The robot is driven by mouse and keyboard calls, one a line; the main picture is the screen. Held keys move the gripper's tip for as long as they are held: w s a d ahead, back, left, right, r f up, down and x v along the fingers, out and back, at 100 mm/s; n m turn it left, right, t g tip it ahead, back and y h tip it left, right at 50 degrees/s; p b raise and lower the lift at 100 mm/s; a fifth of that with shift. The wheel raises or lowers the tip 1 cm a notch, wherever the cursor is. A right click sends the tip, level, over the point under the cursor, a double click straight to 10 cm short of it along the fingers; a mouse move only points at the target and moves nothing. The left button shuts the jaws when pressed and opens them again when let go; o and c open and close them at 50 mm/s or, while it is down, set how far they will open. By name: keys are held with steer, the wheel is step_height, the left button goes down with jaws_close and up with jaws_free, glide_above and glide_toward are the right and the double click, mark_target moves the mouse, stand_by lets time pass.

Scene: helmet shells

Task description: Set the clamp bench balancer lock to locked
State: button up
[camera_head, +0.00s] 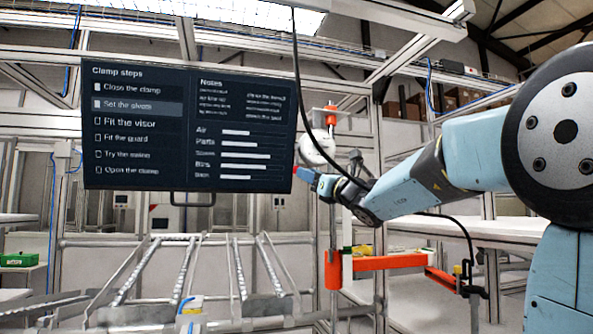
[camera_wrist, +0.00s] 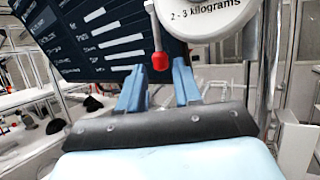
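The balancer (camera_head: 318,148) is a white round drum hanging from the frame. In the wrist view its drum (camera_wrist: 213,18) reads "2 - 3 kilograms". A thin lever with a red knob (camera_wrist: 160,61) hangs down at its left. I take this lever to be the lock; no lock marking is readable. My gripper (camera_head: 307,178) is just below the drum. In the wrist view my gripper (camera_wrist: 158,70) has its two blue fingers apart, with the red knob between their tips. I cannot tell whether either finger touches it.
A dark screen (camera_head: 188,127) with clamp steps hangs just left of my gripper; "Set the pivots" appears highlighted, though blurred. A black cable (camera_head: 298,75) hangs close by. An orange arm (camera_head: 385,262) on a post stands below. An upright metal post (camera_wrist: 268,60) is close right.

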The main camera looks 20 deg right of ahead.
mark_target(297, 166)
steer(key=shift+x, duration=2.9)
steer(key=shift+c, duration=0.3)
jaws_close()
